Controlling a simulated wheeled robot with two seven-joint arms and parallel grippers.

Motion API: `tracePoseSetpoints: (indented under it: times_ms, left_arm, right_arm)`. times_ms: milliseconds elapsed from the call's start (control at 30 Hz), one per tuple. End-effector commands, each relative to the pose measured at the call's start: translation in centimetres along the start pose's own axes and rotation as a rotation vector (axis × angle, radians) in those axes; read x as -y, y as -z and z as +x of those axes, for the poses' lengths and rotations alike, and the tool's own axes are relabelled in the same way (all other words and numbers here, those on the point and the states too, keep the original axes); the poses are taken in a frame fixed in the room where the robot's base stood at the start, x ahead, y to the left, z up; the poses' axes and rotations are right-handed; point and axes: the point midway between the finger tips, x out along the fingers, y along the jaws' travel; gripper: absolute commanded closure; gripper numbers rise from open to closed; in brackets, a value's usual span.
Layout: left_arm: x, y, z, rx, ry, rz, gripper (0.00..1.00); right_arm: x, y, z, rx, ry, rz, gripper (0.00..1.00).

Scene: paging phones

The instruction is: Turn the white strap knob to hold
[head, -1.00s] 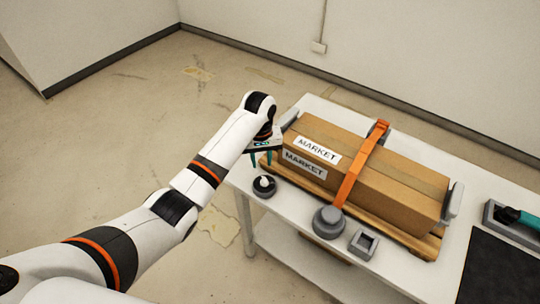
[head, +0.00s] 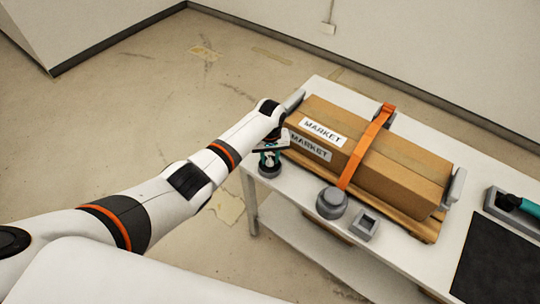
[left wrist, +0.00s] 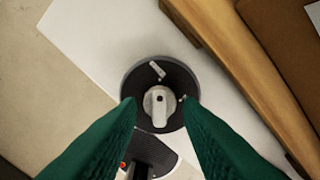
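The white strap knob (left wrist: 158,112) sits in the middle of a dark round dial (left wrist: 138,78) on the table's near left corner. Its narrow bar points toward the bottom of the left wrist view. Small pale marks show on the dial's face above and to the right of the knob. My left gripper (left wrist: 159,104) is open, with one green finger on each side of the knob and visible gaps between. In the head view my left gripper (head: 269,158) is over the dial (head: 270,172) and mostly hides the knob. My right gripper is out of view.
A cardboard box (head: 400,172) labelled MARKET lies on a wooden pallet on the white table (head: 440,143), under an orange strap (head: 362,150). A grey round piece (head: 331,203) and a square grey block (head: 364,225) stand in front. A black mat (head: 495,260) lies at the right.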

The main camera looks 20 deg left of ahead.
Motion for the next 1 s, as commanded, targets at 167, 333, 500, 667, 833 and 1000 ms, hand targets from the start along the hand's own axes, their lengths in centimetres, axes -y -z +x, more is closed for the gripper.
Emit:
tracePoseSetpoints:
  times_ms: [167,333,500,667,833,1000]
  left_arm:
    - [0.03,-0.02,0.07,0.001,0.001,0.0,0.67]
    - [0.03,-0.02,0.05,0.001,0.001,0.0,0.82]
    - [0.03,-0.02,0.04,0.0,0.001,0.0,1.0]
    - [0.04,-0.01,0.02,0.0,0.001,0.005,1.0]
    - [0.05,-0.02,-0.02,0.0,0.002,0.041,1.0]
    - [0.06,-0.02,-0.06,-0.001,0.002,0.131,1.0]
  right_arm:
    - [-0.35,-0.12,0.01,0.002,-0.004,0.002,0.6]
    - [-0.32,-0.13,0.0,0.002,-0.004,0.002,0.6]
    - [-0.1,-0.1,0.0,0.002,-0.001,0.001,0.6]
    - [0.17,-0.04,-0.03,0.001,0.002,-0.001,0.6]
    - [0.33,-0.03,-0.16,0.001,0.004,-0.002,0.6]
    - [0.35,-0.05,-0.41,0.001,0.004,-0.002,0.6]
